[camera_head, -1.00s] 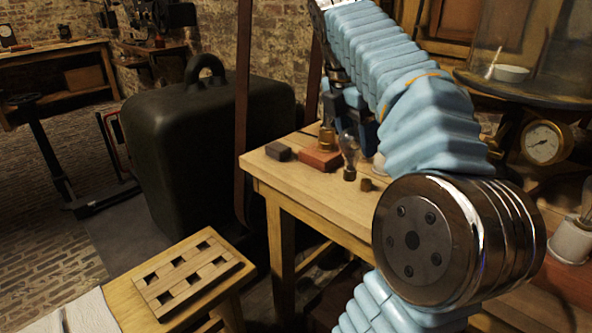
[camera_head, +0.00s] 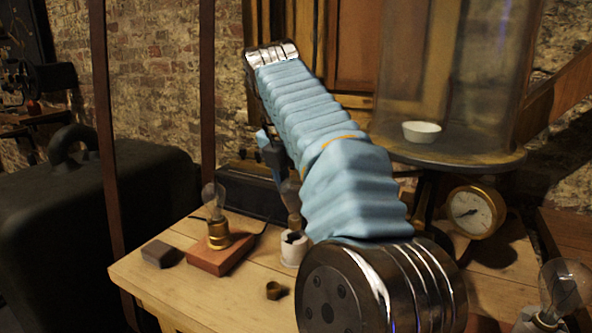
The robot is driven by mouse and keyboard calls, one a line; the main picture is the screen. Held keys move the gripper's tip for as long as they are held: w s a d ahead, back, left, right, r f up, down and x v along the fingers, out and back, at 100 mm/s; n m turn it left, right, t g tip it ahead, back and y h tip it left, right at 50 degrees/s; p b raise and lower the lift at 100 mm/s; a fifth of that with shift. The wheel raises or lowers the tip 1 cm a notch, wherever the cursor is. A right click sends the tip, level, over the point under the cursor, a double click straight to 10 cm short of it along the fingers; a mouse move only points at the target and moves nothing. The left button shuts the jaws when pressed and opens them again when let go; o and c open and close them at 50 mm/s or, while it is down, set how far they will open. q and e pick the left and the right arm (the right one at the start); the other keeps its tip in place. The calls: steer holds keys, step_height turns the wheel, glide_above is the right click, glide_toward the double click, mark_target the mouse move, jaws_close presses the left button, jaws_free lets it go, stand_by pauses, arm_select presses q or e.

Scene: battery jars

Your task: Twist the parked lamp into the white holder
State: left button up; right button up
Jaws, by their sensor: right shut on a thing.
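My right gripper (camera_head: 283,168) reaches down at mid-picture, partly hidden by my blue-sleeved arm, and is shut on a lamp (camera_head: 291,194) with a dim glass bulb. The lamp is upright, directly over the white holder (camera_head: 292,256), which stands on the table right of the red-brown block. Its lower end appears at the holder's top; I cannot tell whether it is seated in it. My left gripper is not in view.
Left of it, another clear lamp (camera_head: 213,194) stands in a brass socket on the red-brown block (camera_head: 212,262). A dark block (camera_head: 162,254) and a small brass cap (camera_head: 276,290) lie on the table (camera_head: 185,290). A gauge (camera_head: 473,211) and bulb (camera_head: 565,287) are at right.

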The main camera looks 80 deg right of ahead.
mark_target(298, 218)
steer(key=shift+f, duration=0.5)
steer(key=shift+f+b, duration=0.35)
steer(key=shift+f, duration=0.9)
stand_by(0.9)
steer(key=shift+r+m+p, duration=0.1)
steer(key=shift+m+p, duration=0.3)
steer(key=shift+m, duration=0.2)
steer(key=m+g+y, duration=0.1)
steer(key=m, duration=0.2)
steer(key=shift+m, duration=0.3)
steer(key=shift+s+a+m, duration=0.15)
steer(key=shift+m, duration=0.65)
steer(key=m+y, duration=0.1)
steer(key=m, duration=0.2)
steer(key=shift+g, duration=0.3)
steer(key=m+y, duration=0.1)
steer(key=m, duration=0.2)
steer(key=shift+a, duration=0.1)
